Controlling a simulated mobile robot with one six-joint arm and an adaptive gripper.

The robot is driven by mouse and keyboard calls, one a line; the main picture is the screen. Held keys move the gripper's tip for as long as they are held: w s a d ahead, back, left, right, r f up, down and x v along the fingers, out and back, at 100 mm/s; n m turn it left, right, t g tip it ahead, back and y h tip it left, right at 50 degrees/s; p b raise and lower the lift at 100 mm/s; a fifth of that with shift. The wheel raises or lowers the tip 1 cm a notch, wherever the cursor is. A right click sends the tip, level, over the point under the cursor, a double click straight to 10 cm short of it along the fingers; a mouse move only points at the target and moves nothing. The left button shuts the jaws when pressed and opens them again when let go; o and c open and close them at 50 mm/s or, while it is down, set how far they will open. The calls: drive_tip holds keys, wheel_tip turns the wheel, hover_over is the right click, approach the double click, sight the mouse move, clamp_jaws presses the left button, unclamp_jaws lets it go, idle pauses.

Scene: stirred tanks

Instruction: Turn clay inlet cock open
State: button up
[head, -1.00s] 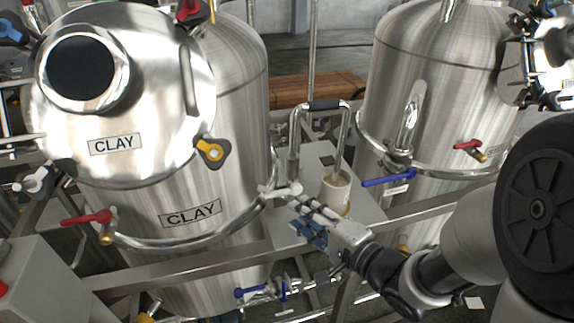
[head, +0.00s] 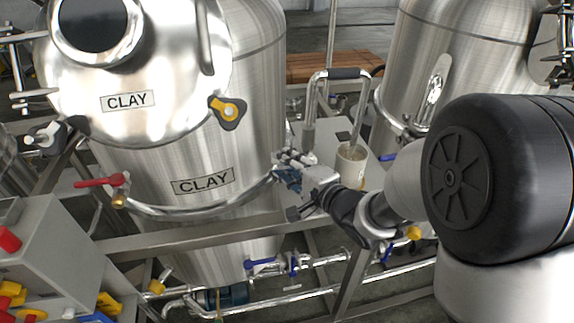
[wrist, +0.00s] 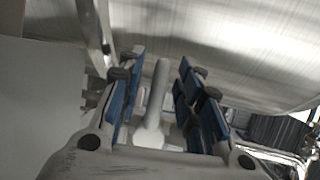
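The clay tank (head: 225,160) is a steel vessel with CLAY labels, at the left in the head view. In the wrist view a pale grey rod-like handle (wrist: 156,92), seemingly the cock's, stands between my gripper's blue-padded fingers (wrist: 160,75). There is a gap on both sides of it, so the gripper is open around it. In the head view my gripper (head: 289,172) is at the right edge of the tank's lower rim and mostly hides the cock. Whether the fingers touch the handle cannot be told.
A beige beaker (head: 350,167) and a bent pipe with a black grip (head: 345,73) stand just right of my gripper. A frame rail (head: 200,235) runs below. A red-handled tap (head: 100,182) and a blue-handled valve (head: 261,263) are on the left and below. A second tank (head: 430,60) stands right.

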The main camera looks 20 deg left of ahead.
drive_tip(key=shift+c, duration=0.4)
clamp_jaws()
